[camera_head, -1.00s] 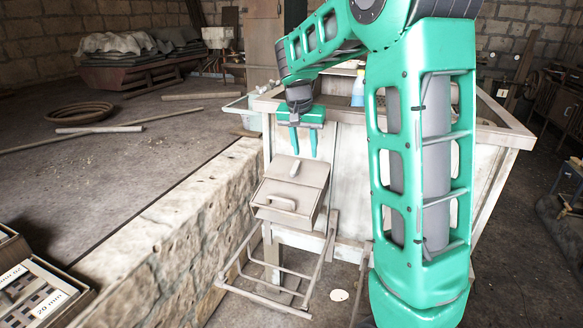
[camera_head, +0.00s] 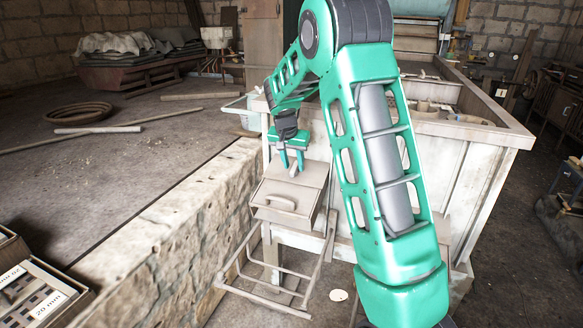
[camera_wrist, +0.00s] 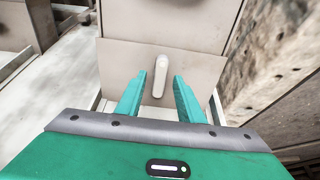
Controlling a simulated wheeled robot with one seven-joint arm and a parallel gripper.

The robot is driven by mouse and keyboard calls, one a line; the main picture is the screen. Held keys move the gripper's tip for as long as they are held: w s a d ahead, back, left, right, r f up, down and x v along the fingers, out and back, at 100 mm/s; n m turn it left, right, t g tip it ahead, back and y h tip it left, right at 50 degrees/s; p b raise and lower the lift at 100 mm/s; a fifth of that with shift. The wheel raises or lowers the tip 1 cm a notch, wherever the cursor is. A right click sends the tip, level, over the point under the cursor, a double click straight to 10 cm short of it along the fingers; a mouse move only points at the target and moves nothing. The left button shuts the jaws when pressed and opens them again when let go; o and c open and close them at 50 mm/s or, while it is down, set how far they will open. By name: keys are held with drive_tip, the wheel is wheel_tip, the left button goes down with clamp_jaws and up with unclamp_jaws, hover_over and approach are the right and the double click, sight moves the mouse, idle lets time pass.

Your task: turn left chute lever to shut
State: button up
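The chute (camera_head: 300,196) is a pale, boxy unit on the front of a large wooden bin, left of my arm in the head view. A short lever (camera_wrist: 161,68) stands out from its face in the wrist view, running nearly straight up and down the picture. My gripper (camera_head: 292,165) is over the chute's upper face. Its teal fingers are open, one on each side of the lever, with gaps visible on both sides in the wrist view.
The wooden bin (camera_head: 455,150) stands behind and right of the chute. A metal frame (camera_head: 275,290) sits below it. A stone ledge (camera_head: 190,215) runs along the left. A labelled case (camera_head: 40,295) lies at lower left.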

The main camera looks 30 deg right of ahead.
drive_tip(key=shift+w+d+f, duration=0.1)
drive_tip(key=shift+d+f, duration=0.1)
drive_tip(key=shift+f, duration=0.3)
clamp_jaws()
drive_tip(key=shift+a, duration=0.1)
